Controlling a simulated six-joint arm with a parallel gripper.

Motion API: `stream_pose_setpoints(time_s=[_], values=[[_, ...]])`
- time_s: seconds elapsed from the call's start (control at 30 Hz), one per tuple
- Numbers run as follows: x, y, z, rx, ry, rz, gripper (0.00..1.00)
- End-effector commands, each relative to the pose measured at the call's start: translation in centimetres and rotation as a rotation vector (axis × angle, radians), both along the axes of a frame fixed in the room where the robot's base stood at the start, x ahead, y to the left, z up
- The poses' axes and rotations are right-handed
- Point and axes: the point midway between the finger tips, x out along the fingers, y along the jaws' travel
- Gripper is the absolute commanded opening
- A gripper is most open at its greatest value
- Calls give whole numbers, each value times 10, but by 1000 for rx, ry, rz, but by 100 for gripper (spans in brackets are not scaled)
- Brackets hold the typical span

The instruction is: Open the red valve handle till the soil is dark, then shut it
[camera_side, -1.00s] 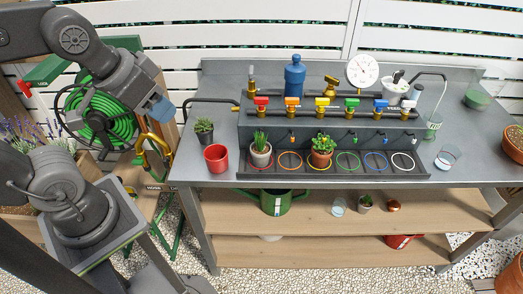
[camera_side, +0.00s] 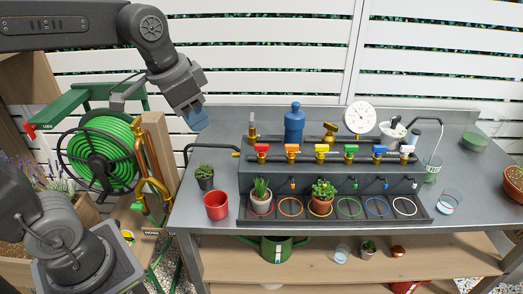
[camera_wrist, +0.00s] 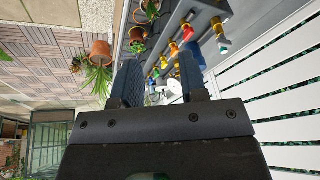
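The red valve handle (camera_side: 262,147) is at the left end of a row of coloured handles on the brass pipe. Below it, a pale pot with a spiky plant (camera_side: 261,203) stands on the leftmost ring of the black tray (camera_side: 335,217); its soil is too small to judge. My gripper (camera_side: 197,118) is up and left of the red handle, pointing down, apart from everything. In the wrist view its two fingers (camera_wrist: 160,84) are spread with nothing between them. The red handle (camera_wrist: 188,33) appears beyond the fingers there.
A blue bottle (camera_side: 294,123) and a round gauge (camera_side: 360,117) stand behind the valves. A red cup (camera_side: 216,205) and a small potted plant (camera_side: 204,176) are on the bench at left. A bent dark pipe (camera_side: 202,150) lies below my gripper. A green hose reel (camera_side: 103,152) is at left.

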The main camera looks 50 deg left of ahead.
Motion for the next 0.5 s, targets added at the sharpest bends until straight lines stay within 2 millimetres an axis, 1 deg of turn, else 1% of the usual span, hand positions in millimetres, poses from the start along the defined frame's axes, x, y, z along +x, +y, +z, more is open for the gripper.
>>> stream_pose_setpoints(time_s=[0.03,0.17,0.23,0.3,0.4,0.5], values=[[21,2,3,15,35,-41,39],[69,8,6,48,113,-158,39],[95,11,4,61,155,-223,39],[120,15,-2,71,197,-288,39],[152,20,-13,81,248,-377,39],[177,25,-26,84,291,-450,39]])
